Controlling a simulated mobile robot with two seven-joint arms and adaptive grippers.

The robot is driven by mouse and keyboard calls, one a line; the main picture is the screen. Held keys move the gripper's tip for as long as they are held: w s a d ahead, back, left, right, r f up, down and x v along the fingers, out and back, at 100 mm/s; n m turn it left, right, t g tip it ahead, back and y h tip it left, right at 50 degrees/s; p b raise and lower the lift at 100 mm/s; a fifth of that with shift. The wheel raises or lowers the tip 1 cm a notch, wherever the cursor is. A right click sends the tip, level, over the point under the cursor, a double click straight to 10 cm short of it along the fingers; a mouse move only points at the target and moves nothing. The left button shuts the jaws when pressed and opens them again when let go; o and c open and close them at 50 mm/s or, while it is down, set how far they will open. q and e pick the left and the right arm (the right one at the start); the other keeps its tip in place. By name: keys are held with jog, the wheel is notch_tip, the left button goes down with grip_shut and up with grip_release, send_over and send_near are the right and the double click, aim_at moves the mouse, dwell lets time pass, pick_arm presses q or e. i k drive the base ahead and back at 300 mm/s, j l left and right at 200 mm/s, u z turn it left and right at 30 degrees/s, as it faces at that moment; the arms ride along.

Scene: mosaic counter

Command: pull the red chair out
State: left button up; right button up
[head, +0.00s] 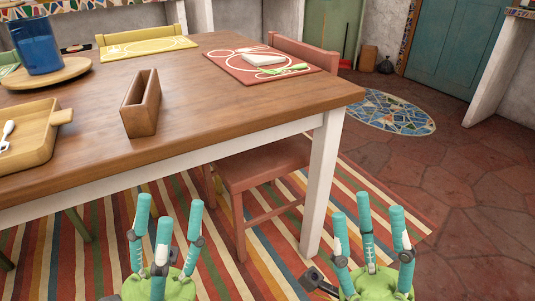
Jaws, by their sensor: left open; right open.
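The red chair (262,162) stands at the right side of the wooden table. Its seat and front legs show under the tabletop, and its backrest (304,54) rises behind the table's far right edge. The table hides the part between. My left gripper (166,230) is open and empty, low in front of the table, with its teal fingers pointing up. My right gripper (370,232) is open and empty, to the right of the white table leg (321,180). Both grippers are apart from the chair.
The wooden table (200,90) holds a red placemat (225,68), a brown box (140,104), a tray (45,160) and a blue pitcher (37,45). A striped rug (400,212) lies beneath. Stone floor (470,190) to the right is clear, with a mosaic oval (395,115).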

aim_at(243, 171)
jog(key=i+l, duration=0.15)
jog(key=l, duration=0.3)
jog(key=i+l+u, duration=0.15)
jog(key=l, duration=0.25)
jog(key=i+l, duration=0.15)
jog(key=l, duration=0.3)
jog(key=i+l+u, duration=0.15)
jog(key=l, duration=0.3)
jog(key=i+l, duration=0.1)
jog(key=l, duration=0.35)
jog(key=i+l+u, duration=0.15)
jog(key=l, duration=0.3)
jog(key=i+l, duration=0.1)
jog(key=i+j, duration=0.1)
jog(key=i, duration=0.3)
